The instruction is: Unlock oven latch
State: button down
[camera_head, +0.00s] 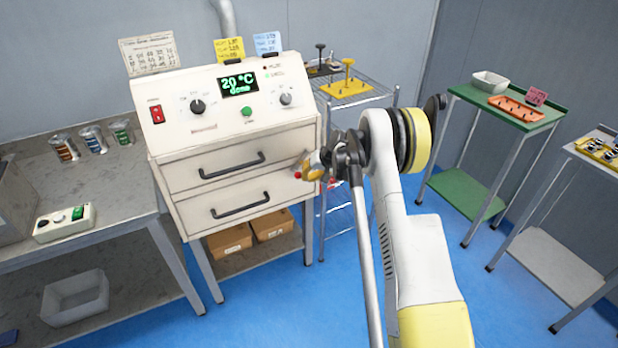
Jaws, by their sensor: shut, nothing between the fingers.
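The oven (235,135) is a cream cabinet with a sloped control panel and two drawer fronts with black bar handles. Its green display (239,85) reads 20 °C and "done". A small red part (298,175), possibly of the latch, shows at the front's right edge, between the upper and lower drawers. My gripper (313,166), with yellow-orange fingers, is at that edge, right beside the red part. It is shut with nothing held. The gripper covers much of the latch area, so I cannot tell the latch's position or whether they touch. Both drawers look closed.
A grey bench (105,185) with cans and a switch box stands left of the oven. A wire rack (372,88) with a yellow tray stands behind my arm. A green table (520,118) and another table are at right. Blue floor is open between them.

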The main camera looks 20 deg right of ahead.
aim_at(301, 177)
jog(key=shift+a, duration=0.7)
jog(key=shift+a+m+y+b, duration=0.3)
jog(key=shift+a+y+b, duration=0.15)
jog(key=shift+y, duration=0.45)
jog(key=shift+a+r+m+y+b, duration=0.15)
jog(key=shift+a+r+m+y, duration=0.05)
jog(key=shift+y, duration=0.35)
jog(key=shift+a+r+m+y+b, duration=0.15)
jog(key=shift+m+y, duration=0.05)
jog(key=shift+y, duration=0.35)
dwell(0.6)
